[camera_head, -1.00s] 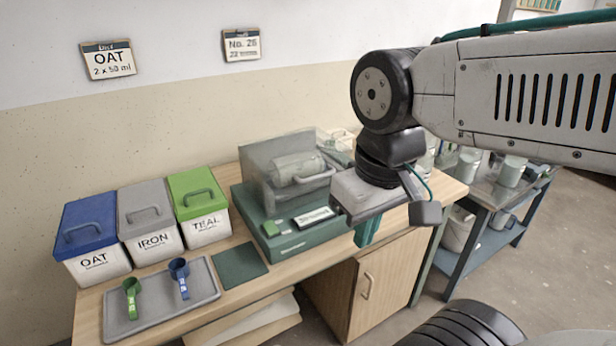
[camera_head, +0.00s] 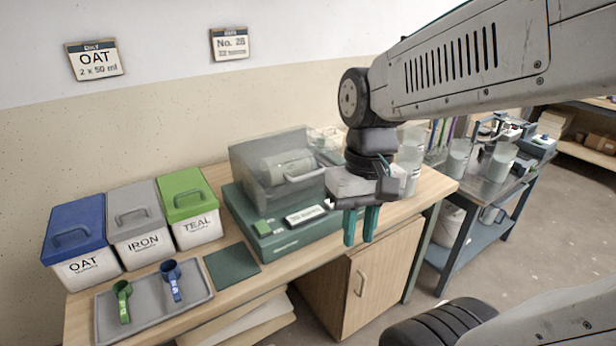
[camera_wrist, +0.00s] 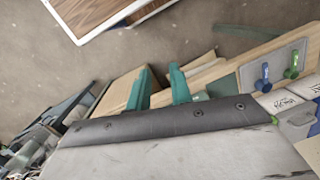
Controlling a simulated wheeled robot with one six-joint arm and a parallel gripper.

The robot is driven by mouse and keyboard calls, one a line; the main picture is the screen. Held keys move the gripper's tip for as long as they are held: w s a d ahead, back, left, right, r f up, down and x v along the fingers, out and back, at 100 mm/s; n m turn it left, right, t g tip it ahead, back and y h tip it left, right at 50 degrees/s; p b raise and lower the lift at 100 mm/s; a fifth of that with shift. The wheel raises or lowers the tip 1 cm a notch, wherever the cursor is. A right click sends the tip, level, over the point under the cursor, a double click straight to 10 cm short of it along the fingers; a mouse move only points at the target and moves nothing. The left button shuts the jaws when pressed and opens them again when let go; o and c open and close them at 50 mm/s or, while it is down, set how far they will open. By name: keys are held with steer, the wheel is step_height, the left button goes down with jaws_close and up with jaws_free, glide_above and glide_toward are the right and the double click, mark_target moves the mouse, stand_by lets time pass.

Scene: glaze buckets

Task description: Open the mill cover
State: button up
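The mill (camera_head: 289,229) is a green box on the wooden bench. Its clear grey cover (camera_head: 252,172) is down over a pale green drum (camera_head: 287,165), and a grey handle (camera_head: 301,172) is on the cover's front. My gripper (camera_head: 360,241) points down in front of the mill's right end, its two green fingers apart with nothing between them. The fingers also show in the wrist view (camera_wrist: 160,92), spread apart. My gripper does not touch the cover handle. The mill is not clearly visible in the wrist view.
Lidded bins OAT (camera_head: 82,268), IRON (camera_head: 143,245) and TEAL (camera_head: 195,230) stand left of the mill. A grey tray (camera_head: 199,301) holds a green scoop (camera_head: 122,302) and a blue scoop (camera_head: 172,281). A dark green mat (camera_head: 231,266) lies between tray and mill. A metal cart (camera_head: 462,188) stands right.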

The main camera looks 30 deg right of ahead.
steer(key=w+d+f+m+y, duration=0.2)
steer(key=w+f+m+y, duration=0.25)
steer(key=w+y, duration=0.2)
steer(key=m+t+y, duration=0.3)
steer(key=t+y, duration=0.1)
steer(key=t, duration=0.9)
glide_toward(312, 176)
steer(key=x, duration=1.1)
steer(key=shift+d, duration=0.1)
jaws_close()
